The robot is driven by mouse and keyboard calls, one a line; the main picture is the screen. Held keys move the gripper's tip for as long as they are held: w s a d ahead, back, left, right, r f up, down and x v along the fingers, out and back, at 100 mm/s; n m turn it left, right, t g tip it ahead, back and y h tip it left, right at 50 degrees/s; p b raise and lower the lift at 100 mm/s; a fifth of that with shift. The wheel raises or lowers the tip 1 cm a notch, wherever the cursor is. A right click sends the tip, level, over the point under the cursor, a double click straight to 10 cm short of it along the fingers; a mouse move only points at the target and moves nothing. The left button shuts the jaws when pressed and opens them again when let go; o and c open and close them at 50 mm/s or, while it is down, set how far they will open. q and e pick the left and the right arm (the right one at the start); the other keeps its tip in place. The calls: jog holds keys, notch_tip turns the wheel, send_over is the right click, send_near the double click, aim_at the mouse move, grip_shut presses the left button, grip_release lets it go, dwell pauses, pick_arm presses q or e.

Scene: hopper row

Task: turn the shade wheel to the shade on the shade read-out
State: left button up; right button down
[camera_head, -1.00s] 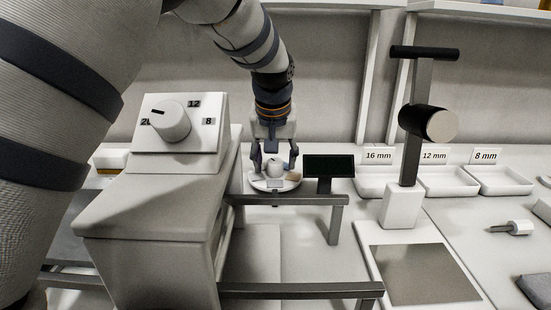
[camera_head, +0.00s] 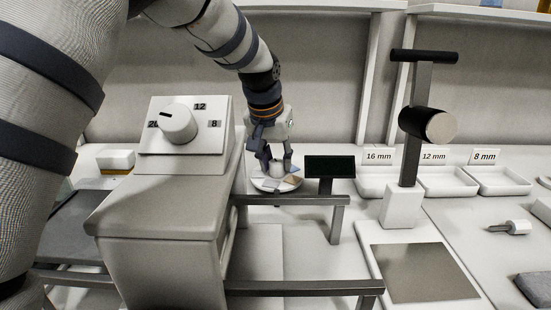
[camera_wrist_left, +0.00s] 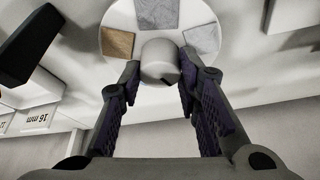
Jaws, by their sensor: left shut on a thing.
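The shade wheel (camera_head: 262,188) is a round white disc with a pale knob in its middle, behind the hopper. In the left wrist view the wheel (camera_wrist_left: 118,18) shows a tan patch (camera_wrist_left: 117,43) and two grey patches (camera_wrist_left: 157,12), (camera_wrist_left: 203,38) around the knob (camera_wrist_left: 160,62). My left gripper (camera_head: 276,164) reaches down from above and is shut on the knob, a finger on each side; it also shows in the left wrist view (camera_wrist_left: 161,72). The shade read-out (camera_head: 330,167) is a dark panel right of the wheel; I cannot read any shade on it. My right gripper is out of view.
A grey hopper (camera_head: 160,205) with a numbered dial (camera_head: 178,124) stands left of the wheel. A dark-headed post (camera_head: 411,150) stands to the right, before trays labelled 16 mm (camera_head: 376,186), 12 mm (camera_head: 446,186) and 8 mm (camera_head: 500,186). A metal rail (camera_head: 290,200) runs in front of the wheel.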

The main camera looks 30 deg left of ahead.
pick_arm(q)
jog(key=m+h, duration=0.1)
jog(key=m, duration=0.1)
jog(key=m+h, duration=0.1)
jog(key=m, duration=0.2)
jog(key=shift+a+f+m, duration=0.1)
jog(key=shift+a+m, duration=0.1)
jog(key=shift+m, duration=0.1)
jog(key=m+h, duration=0.1)
jog(key=m, duration=0.2)
jog(key=shift+m+g, duration=0.3)
jog(key=shift+g, duration=0.1)
jog(key=shift+m+h+b, duration=0.35)
jog(key=shift+m+h, duration=0.05)
jog(key=shift+m, duration=0.5)
jog(key=o, duration=1.1)
jog(key=shift+o, duration=0.2)
jog(key=v, duration=1.2)
jog(key=shift+w+a, duration=0.15)
jog(key=shift+w, duration=0.05)
